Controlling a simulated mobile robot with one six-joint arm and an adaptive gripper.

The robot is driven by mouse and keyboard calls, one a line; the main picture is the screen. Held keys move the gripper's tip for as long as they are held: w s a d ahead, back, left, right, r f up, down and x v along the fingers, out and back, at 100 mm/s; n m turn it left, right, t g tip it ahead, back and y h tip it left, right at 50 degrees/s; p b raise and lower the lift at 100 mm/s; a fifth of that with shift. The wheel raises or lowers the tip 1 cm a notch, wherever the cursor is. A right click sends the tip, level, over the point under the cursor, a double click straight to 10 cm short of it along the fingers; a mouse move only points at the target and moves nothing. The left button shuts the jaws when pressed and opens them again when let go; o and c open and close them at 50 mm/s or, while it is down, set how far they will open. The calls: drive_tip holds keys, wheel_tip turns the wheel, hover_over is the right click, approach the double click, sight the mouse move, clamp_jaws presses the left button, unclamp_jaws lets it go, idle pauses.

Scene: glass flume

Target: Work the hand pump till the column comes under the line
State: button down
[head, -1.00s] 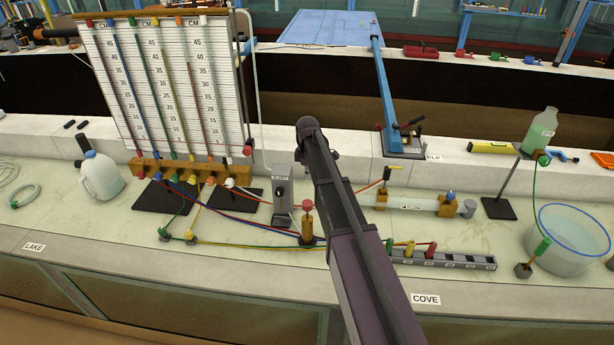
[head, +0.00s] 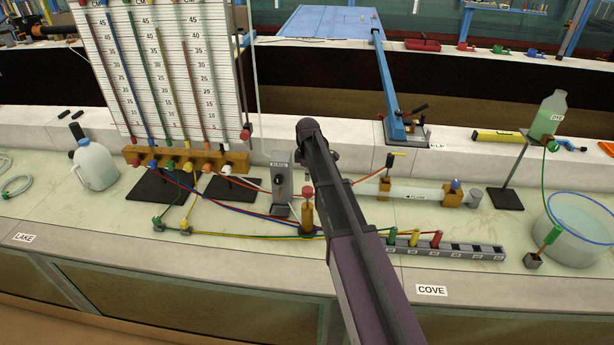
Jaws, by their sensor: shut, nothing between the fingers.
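A white board (head: 167,80) with CM scales stands at the left, its numbers running up to 45. Several tubes with coloured columns run up it, including a green one (head: 137,75) and a yellow one (head: 172,85). Their lower ends meet a wooden block (head: 205,161) with coloured caps. A brass upright with a red top (head: 307,212), perhaps the hand pump, stands just left of my arm. No line mark on the scale is clear enough to tell. My arm crosses the middle; my gripper does not show.
A grey box with a dial (head: 281,190) stands beside the brass upright. Right of my arm are a clear flow tube (head: 415,194), a grey valve strip (head: 460,249), a dye bottle (head: 548,117) and a basin (head: 580,230). A white jug (head: 95,166) stands left. Coloured hoses cross the bench.

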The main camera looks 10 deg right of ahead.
sight(308, 190)
drive_tip(key=shift+f+b, duration=1.9)
drive_tip(key=shift+f, duration=0.3)
wheel_tip(308, 190, down, 5)
drive_tip(key=b, duration=0.5)
drive_tip(key=shift+s, duration=0.15)
drive_tip(key=shift+r, duration=0.25)
drive_tip(key=shift+r+p, duration=0.15)
drive_tip(key=shift+p, duration=0.2)
wheel_tip(308, 190, up, 13)
drive_tip(key=p, duration=1.3)
drive_tip(key=shift+r, duration=0.2)
drive_tip(key=shift+a+r+p, duration=0.1)
drive_tip(key=shift+p, duration=0.25)
idle(1.5)
